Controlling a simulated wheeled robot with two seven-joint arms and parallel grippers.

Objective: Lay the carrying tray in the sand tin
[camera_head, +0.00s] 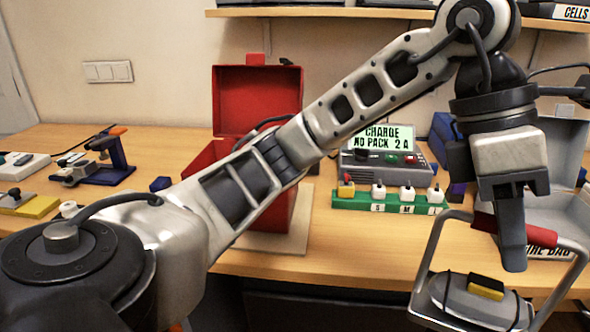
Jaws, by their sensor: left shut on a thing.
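The carrying tray (425,311) hangs at the lower right, with a tall metal handle and a red grip (541,236). A rounded grey thing (470,303) with a yellow and black block lies on it. My left gripper (512,240) points down and is shut on the tray's red grip. The tray is held at the table's front edge, apart from the tins. A red tin (257,100) with its lid raised, seemingly the sand tin, stands left of centre. My left arm hides most of its body and its opening. My right gripper is not in view.
A grey open box (560,150) labelled as a fire bag stands behind the tray. A charger (385,145) reads "NO PACK 2 A", behind a green rack (388,200) with several small pieces. Tools sit at the left. A shelf (330,13) runs above.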

